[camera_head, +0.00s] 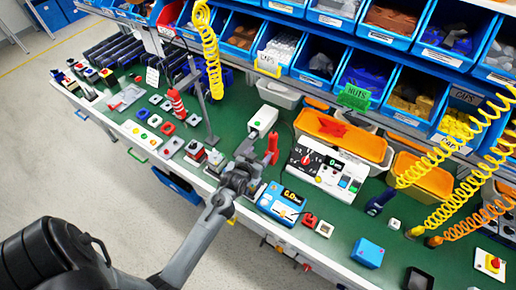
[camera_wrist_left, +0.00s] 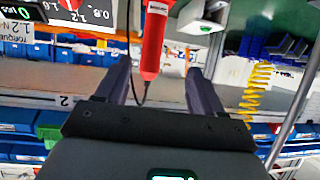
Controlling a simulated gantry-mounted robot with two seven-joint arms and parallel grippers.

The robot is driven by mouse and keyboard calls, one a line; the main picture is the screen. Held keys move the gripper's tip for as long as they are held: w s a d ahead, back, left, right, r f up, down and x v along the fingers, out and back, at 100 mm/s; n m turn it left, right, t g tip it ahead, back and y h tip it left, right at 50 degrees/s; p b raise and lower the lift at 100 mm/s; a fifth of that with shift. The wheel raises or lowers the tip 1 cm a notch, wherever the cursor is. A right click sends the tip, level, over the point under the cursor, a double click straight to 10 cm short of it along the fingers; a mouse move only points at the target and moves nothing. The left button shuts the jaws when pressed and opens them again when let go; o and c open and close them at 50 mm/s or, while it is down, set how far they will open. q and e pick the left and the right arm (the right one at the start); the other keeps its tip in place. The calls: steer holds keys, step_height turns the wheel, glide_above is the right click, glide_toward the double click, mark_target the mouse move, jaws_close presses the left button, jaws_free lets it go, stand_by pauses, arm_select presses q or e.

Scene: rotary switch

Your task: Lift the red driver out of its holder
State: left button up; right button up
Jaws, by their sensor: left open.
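The red driver (camera_head: 272,147) stands upright above the green bench in the head view, just beyond my left gripper (camera_head: 254,162). In the left wrist view the red driver (camera_wrist_left: 153,40) hangs between the two dark fingers of the left gripper (camera_wrist_left: 158,68), with a gap on both sides. A thin dark cord or tip shows below its red body. The left gripper is open and holds nothing. The driver's holder cannot be made out clearly; the gripper and arm cover that area. My right gripper is not in view.
A white box (camera_head: 263,118) stands close behind the driver. A white control panel (camera_head: 328,172) and a blue device with a display (camera_head: 281,202) are to the right. Blue bins (camera_head: 388,57) line the back. Yellow coiled hoses (camera_head: 211,45) hang nearby.

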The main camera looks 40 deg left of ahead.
mark_target(271, 144)
arm_select(q)
steer(key=x, duration=0.4)
steer(key=r+b+x, duration=0.1)
steer(key=shift+w+d+f, duration=0.2)
steer(key=shift+w+d, duration=0.1)
steer(key=shift+w, duration=0.4)
steer(key=shift+x, duration=2.95)
steer(key=shift+s+d+f, duration=0.1)
steer(key=shift+f, duration=0.1)
steer(key=shift+c, duration=0.2)
steer(key=shift+r, duration=0.1)
jaws_close()
steer(key=shift+r, duration=0.1)
